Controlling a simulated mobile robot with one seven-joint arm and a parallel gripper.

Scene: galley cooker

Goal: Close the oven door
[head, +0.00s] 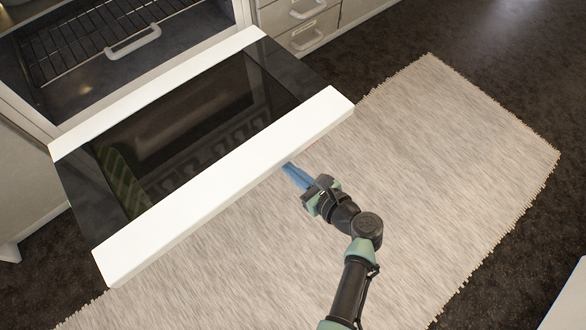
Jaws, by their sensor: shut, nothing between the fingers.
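The oven door (235,170) is open and lowered outward, with dark glass between two white edge strips. The oven cavity (80,65) behind it is open, with a wire rack (75,40) inside. My gripper (291,170) is shut and empty, its blue fingertips close to the outer white edge of the door, toward the right end. I cannot tell whether the fingertips touch the door or sit below its edge.
A light woven rug (450,150) covers the dark floor in front of the oven. Drawers (305,30) with handles stand right of the oven. A white corner (568,305) shows at the lower right. The rug's right side is clear.

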